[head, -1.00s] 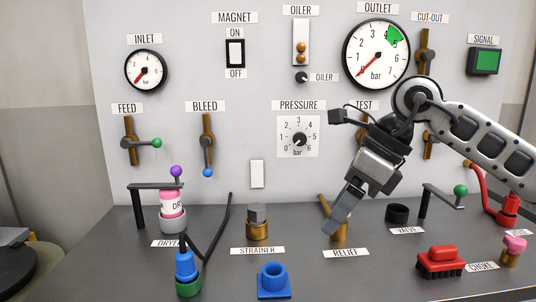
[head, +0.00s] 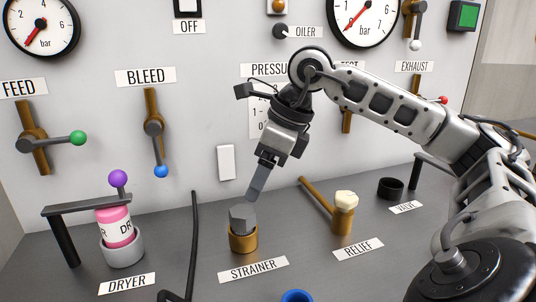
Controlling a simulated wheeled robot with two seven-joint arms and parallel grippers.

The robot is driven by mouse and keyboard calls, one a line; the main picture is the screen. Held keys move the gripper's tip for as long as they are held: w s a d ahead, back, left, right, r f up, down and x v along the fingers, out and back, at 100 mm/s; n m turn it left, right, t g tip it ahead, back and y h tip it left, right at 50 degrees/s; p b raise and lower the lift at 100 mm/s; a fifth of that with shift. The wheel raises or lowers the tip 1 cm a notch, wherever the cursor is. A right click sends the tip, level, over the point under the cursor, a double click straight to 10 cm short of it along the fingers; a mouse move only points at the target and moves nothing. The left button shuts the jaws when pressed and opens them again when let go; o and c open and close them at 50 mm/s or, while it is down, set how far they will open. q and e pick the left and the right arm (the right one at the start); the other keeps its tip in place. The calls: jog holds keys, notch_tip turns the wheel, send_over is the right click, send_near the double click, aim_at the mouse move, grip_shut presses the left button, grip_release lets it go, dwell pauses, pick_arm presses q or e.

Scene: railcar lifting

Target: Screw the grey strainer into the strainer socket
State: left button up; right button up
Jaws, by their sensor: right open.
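The grey strainer (head: 242,217) is a grey faceted plug standing in the brass strainer socket (head: 243,241), behind the STRAINER label. Its top sticks up above the socket rim; how deep it sits cannot be told. My right gripper (head: 257,186) is open and points down just above the strainer, slightly to its right. The fingers overlap in this view, and whether a fingertip touches the strainer top cannot be told. My left gripper is not in view.
Right of the strainer is the relief valve (head: 344,213) with a cream top and a brass lever. Left are a thin black upright rod (head: 193,240) and the pink dryer canister (head: 115,227) under a black clamp arm. A blue part (head: 296,296) shows at the bottom edge.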

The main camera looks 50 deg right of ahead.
aim_at(244, 211)
jog(key=x, duration=0.9)
jog(key=shift+w+a+f, duration=0.1)
jog(key=shift+w+f, duration=0.1)
jog(key=shift+f, duration=0.15)
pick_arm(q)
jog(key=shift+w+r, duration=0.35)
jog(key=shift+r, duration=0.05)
